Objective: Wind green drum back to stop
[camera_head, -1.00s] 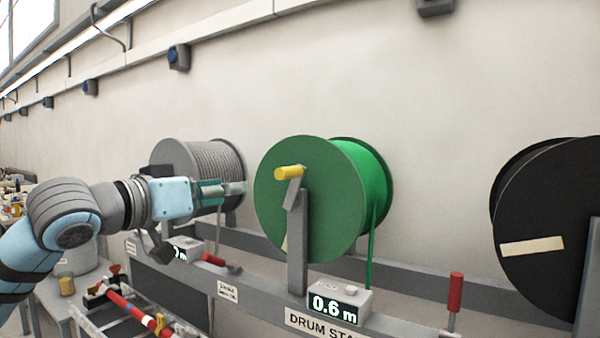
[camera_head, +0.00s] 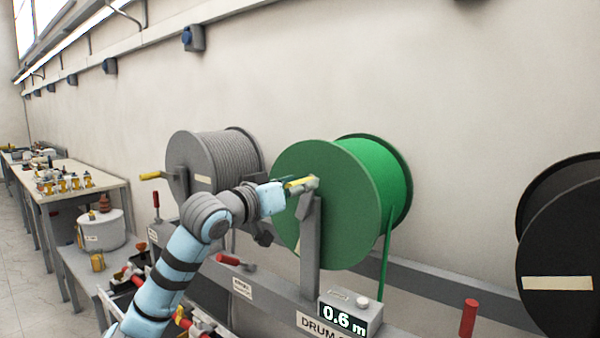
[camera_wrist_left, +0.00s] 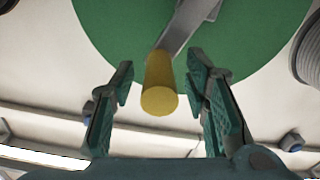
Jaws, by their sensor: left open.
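The green drum (camera_head: 325,220) stands upright on the drum stand (camera_head: 290,310), with green cable wound on it and a strand hanging down its right side. Its yellow crank handle (camera_head: 298,184) sits at the end of a grey crank arm. My left gripper (camera_head: 292,186) is at the handle in the head view. In the left wrist view the open left gripper (camera_wrist_left: 163,88) has one finger on each side of the yellow handle (camera_wrist_left: 160,92), with gaps on both sides. The counter (camera_head: 350,312) below the drum reads 0.6 m. My right gripper is not in view.
A grey drum (camera_head: 190,170) with a yellow handle (camera_head: 150,176) stands behind to the left. A black drum (camera_head: 550,260) stands at the right. Red levers (camera_head: 468,318) rise from the stand. A workbench (camera_head: 90,185) lines the far left.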

